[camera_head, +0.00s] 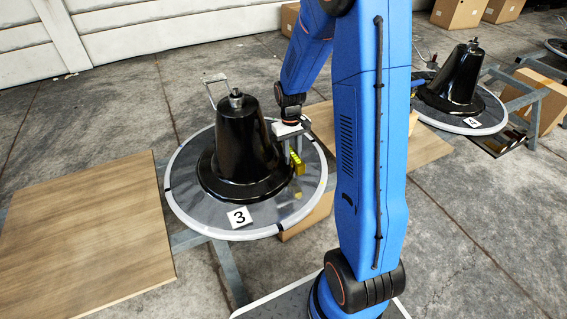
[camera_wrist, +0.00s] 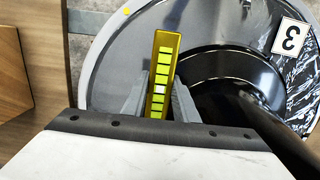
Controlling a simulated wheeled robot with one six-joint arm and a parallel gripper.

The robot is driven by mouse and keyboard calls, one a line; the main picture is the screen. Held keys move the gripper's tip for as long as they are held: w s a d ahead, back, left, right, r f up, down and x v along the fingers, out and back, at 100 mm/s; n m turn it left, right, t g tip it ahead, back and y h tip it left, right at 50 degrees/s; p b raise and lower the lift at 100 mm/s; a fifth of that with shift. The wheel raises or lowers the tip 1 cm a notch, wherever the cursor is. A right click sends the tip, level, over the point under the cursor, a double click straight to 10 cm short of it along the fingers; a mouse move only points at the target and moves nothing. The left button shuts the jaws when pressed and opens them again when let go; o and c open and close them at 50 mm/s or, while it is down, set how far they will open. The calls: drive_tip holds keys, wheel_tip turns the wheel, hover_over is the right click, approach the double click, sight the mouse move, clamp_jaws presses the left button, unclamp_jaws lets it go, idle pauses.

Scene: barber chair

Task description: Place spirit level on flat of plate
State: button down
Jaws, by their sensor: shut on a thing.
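The yellow spirit level (camera_head: 298,164) is held in my gripper (camera_head: 293,152), just right of the black cone on the round plate marked 3 (camera_head: 277,212). In the wrist view the level (camera_wrist: 163,75) lies lengthwise between the two grey fingers of my gripper (camera_wrist: 160,92), which are shut on it. Its green stripes face the camera. The plate (camera_wrist: 112,62) has a grey flat and a pale rim, and the level is over the flat beside the black base. I cannot tell whether the level touches the plate.
The black cone (camera_head: 240,140) with a metal bolt and handle rises from the plate's middle, close to my gripper. Wooden boards lie left (camera_head: 85,235) and right (camera_head: 425,146). A second plate with a black cone (camera_head: 452,85) stands at the back right.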

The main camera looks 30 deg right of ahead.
sight(292, 172)
drive_tip(key=shift+f, duration=2.55)
drive_tip(key=shift+f, duration=0.2)
drive_tip(key=c, duration=1.4)
unclamp_jaws()
drive_tip(key=shift+r, duration=0.15)
